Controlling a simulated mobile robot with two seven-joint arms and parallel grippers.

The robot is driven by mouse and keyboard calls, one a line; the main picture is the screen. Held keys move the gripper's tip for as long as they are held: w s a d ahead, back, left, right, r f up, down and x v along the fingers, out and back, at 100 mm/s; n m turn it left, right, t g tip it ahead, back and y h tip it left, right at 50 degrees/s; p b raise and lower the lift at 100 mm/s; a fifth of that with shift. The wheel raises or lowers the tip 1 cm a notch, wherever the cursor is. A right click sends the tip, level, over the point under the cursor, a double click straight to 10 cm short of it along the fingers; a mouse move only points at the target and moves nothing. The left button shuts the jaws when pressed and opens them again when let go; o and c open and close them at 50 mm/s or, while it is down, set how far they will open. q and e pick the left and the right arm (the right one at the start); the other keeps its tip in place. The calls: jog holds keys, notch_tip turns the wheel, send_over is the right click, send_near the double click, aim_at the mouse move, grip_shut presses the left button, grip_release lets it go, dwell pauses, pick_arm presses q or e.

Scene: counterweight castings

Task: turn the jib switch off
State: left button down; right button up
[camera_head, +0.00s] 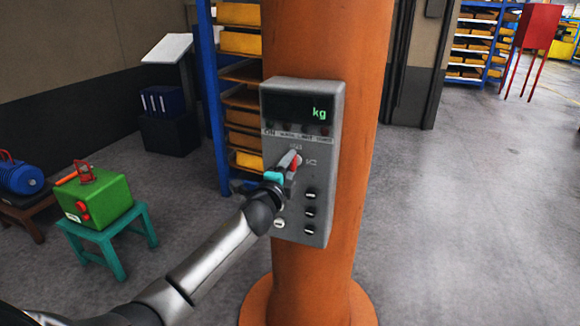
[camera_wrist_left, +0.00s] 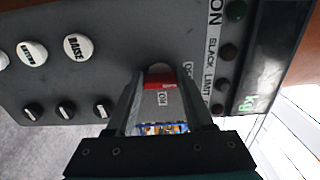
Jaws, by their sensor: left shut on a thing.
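A grey control box (camera_head: 331,165) is mounted on an orange column (camera_head: 362,60). Its jib switch, with a red part (camera_head: 294,161), is on the middle of its face. In the left wrist view the red part of the switch (camera_wrist_left: 160,80) shows between the two fingers. My left gripper (camera_head: 290,162) is shut on the switch, close to the panel; it also shows in the left wrist view (camera_wrist_left: 158,85). The fingers hide much of the switch, so I cannot tell its position. My right gripper is in neither view.
The box has a dark display (camera_head: 298,107) showing "kg", small lamps below it, and several black knobs (camera_head: 310,212). White buttons (camera_wrist_left: 77,46) sit beside the switch. A teal stool (camera_head: 110,232) with a green casting (camera_head: 108,198) stands at left.

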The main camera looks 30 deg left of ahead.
pick_arm(q)
jog(key=shift+c, duration=1.4)
grip_release()
jog(key=shift+s, duration=0.15)
jog(key=v, duration=1.5)
jog(key=shift+b, duration=0.35)
jog(key=shift+f, duration=0.1)
